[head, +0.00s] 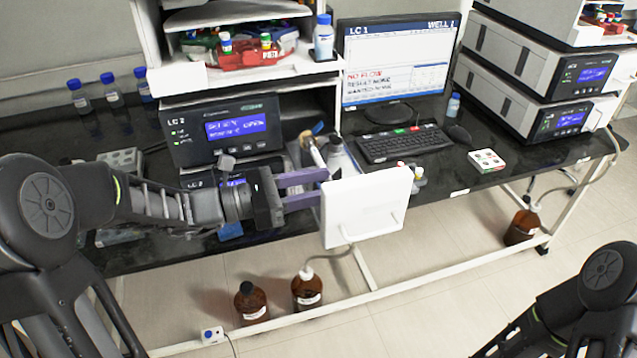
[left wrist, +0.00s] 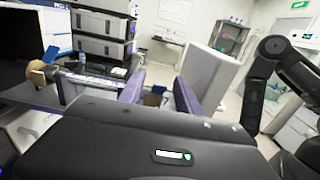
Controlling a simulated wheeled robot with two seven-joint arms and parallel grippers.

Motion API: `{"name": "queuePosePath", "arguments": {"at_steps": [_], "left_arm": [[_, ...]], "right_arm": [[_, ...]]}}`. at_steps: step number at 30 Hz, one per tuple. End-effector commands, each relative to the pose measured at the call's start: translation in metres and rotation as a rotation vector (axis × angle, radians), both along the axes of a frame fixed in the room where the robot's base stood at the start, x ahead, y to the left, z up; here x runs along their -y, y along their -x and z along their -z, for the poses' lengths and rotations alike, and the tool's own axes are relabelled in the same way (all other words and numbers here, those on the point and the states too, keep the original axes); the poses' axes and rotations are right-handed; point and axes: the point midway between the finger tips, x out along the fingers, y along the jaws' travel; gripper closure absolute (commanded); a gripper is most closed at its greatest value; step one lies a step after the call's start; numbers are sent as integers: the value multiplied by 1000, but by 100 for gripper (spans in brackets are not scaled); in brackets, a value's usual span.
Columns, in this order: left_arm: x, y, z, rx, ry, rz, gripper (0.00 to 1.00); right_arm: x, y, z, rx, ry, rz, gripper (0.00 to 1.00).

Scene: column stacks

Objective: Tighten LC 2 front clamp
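The LC 2 unit (head: 222,130) is a dark box with a lit blue display; the word OPEN is readable on it. A white panel with a handle (head: 362,208) stands out in front of the bench, and a large pale panel shows in the left wrist view (left wrist: 208,75). My left gripper (head: 318,188) has purple fingers, spread apart and empty, with the lower tip partly behind the panel. A pale rod with a tan end (head: 308,137) lies just beyond the fingers; the tan end is at left in the wrist view (left wrist: 38,73). I cannot make out the front clamp. My right gripper is out of frame.
A monitor (head: 398,60), keyboard (head: 403,143) and mouse (head: 458,134) stand on the black bench right of the gripper. Blue-capped bottles (head: 112,95) stand at back left. Brown bottles (head: 307,290) stand on the floor below. A stacked instrument (head: 540,85) is at right.

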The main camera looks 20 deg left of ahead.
Motion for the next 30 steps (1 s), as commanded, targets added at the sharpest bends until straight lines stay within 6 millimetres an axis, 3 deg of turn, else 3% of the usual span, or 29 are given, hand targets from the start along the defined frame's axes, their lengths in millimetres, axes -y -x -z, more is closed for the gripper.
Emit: {"name": "queuePosePath", "arguments": {"at_steps": [15,30], "left_arm": [[0,0,0,0,0,0,100],[0,0,-3,-7,-11,0,100]], "right_arm": [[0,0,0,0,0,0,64],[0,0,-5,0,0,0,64]]}}
